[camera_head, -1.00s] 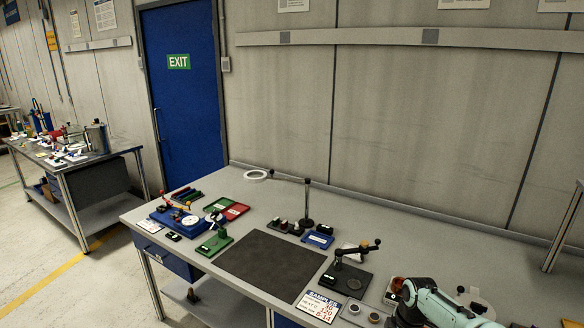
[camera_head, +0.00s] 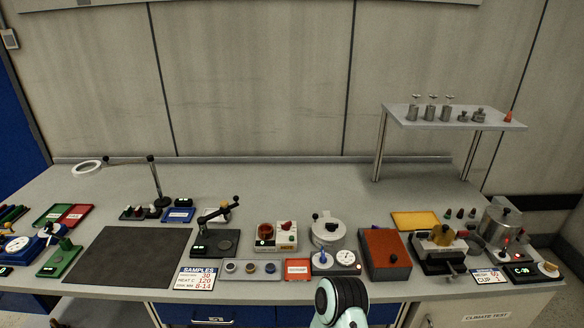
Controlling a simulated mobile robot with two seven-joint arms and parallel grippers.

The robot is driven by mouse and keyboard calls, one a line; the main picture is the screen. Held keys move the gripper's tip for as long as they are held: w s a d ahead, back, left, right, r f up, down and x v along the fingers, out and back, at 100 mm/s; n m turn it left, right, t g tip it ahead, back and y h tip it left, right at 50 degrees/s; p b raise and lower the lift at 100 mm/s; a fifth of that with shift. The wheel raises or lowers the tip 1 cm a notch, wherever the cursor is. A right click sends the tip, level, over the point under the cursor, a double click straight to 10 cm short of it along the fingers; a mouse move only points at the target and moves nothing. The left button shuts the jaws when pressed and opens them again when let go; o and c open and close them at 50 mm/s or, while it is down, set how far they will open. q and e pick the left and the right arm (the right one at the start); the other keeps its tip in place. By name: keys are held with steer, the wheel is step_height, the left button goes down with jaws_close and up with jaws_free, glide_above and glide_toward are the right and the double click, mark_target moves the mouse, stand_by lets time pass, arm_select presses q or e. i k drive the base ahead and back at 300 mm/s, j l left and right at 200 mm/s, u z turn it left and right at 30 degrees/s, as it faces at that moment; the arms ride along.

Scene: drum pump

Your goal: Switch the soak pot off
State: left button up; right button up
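No readable label marks the soak pot, so I cannot tell for sure which vessel it is. One candidate is a silver lidded metal pot (camera_head: 501,222) at the right end of the bench, with a small red-topped control (camera_head: 504,254) in front of it. Another is a white round lidded pot (camera_head: 327,229) at mid bench, with a blue dial (camera_head: 322,261) and a small red light at its front. The switch state of either is too small to tell. Part of my arm shows at the bottom centre; neither gripper is in view.
A red-topped box (camera_head: 384,252) and a grey machine with a yellow part (camera_head: 439,246) stand between the two pots. A raised shelf (camera_head: 455,117) with metal weights is behind them. A dark mat (camera_head: 130,256) lies at left. The rear middle of the bench is clear.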

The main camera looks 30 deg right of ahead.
mark_target(502, 254)
steer(key=z, duration=2.6)
steer(key=i+l+u, duration=0.2)
steer(key=i+l, duration=0.15)
steer(key=i+l+u, duration=0.45)
steer(key=i+l, duration=0.15)
steer(key=l, duration=0.35)
